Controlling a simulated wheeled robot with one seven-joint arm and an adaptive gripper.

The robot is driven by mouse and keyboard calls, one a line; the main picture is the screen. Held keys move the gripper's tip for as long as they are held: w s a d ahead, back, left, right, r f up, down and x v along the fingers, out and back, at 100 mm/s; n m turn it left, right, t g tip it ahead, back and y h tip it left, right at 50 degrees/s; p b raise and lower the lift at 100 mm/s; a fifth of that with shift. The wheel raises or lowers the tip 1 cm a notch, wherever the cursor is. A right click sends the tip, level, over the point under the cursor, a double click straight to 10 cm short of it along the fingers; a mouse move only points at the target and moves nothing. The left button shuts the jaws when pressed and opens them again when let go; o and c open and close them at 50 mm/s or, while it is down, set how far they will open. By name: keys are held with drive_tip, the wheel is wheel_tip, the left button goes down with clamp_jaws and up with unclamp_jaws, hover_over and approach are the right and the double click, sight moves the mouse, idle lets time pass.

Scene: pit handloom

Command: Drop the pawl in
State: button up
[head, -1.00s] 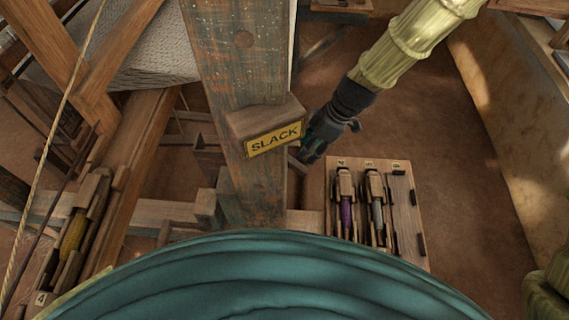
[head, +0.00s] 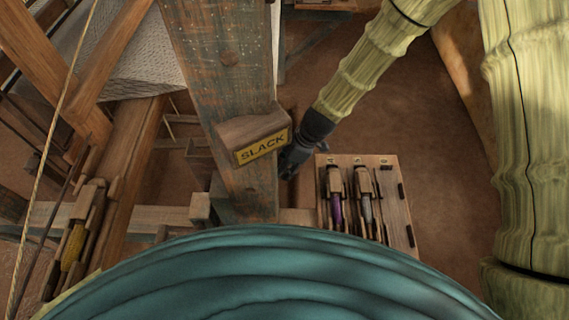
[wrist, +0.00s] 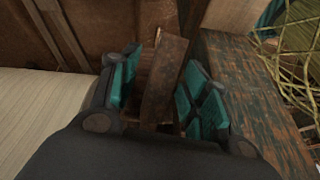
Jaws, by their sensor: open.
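My gripper (wrist: 165,92) is open in the wrist view, with teal pads on both sides of a dark wooden bar (wrist: 164,78). The bar looks like the pawl, but I cannot be sure. It stands slightly tilted between the pads, and I cannot tell whether either pad touches it. In the head view my gripper (head: 292,162) is beside the worn blue-brown post (head: 232,70), just right of the block with the SLACK label (head: 262,148). Its fingertips are mostly hidden there, and the pawl cannot be made out.
A wooden rack (head: 398,215) with shuttle-like tools stands just below and right of my gripper. A loom beam (head: 137,170) and pale cloth (head: 150,68) lie left. The wrist view shows a pale roll (wrist: 40,115) at left and the worn post (wrist: 250,90) at right. Open floor (head: 440,190) lies right.

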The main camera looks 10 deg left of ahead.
drive_tip(key=shift+a+f, duration=0.15)
drive_tip(key=shift+f, duration=0.15)
